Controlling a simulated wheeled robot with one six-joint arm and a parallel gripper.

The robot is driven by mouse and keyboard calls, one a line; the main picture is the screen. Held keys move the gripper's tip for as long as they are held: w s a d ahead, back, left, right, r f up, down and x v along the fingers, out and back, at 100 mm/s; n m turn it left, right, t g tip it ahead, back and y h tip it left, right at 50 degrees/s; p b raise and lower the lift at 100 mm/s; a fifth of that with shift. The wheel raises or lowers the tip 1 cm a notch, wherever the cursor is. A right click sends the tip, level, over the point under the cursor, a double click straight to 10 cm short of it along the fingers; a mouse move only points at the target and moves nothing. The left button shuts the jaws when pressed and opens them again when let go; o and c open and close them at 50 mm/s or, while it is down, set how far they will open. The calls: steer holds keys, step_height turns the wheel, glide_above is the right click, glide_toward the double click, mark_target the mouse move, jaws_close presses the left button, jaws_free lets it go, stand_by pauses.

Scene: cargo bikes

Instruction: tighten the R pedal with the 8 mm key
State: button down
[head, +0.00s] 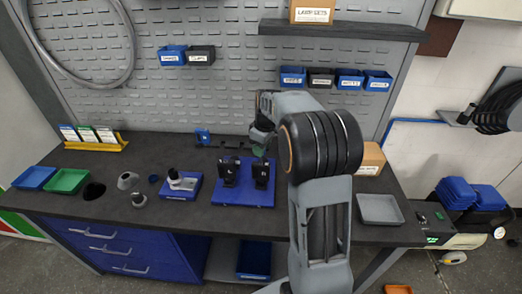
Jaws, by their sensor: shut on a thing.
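Two black upright fixtures stand side by side on a blue base plate (244,197) at the middle of the bench: a left one (229,174) and a right one (262,174). The pedals are too small to make out, and I cannot tell which fixture is the R side. My gripper (260,140) is above and behind the right fixture, partly hidden by my own arm. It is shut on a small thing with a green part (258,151). The 8 mm key cannot be read by size from here.
A small blue stand (180,186) with a grey piece is left of the plate. Blue (34,178) and green (67,181) trays lie at the far left. A grey tray (380,209) and a cardboard box (371,158) are on the right. A shelf (345,31) overhangs the back.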

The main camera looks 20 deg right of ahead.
steer(key=m, duration=0.5)
steer(key=shift+s+f+h, duration=0.1)
steer(key=shift+f+h, duration=0.05)
steer(key=shift+h, duration=0.15)
steer(key=shift+a+m, duration=0.1)
steer(key=shift+m, duration=0.3)
steer(key=m, duration=0.6)
steer(key=shift+h, duration=0.4)
steer(key=shift+m+p, duration=0.3)
steer(key=m, duration=0.5)
steer(key=shift+a+f+m+h, duration=0.1)
steer(key=shift+m+h, duration=0.2)
steer(key=shift+m, duration=0.1)
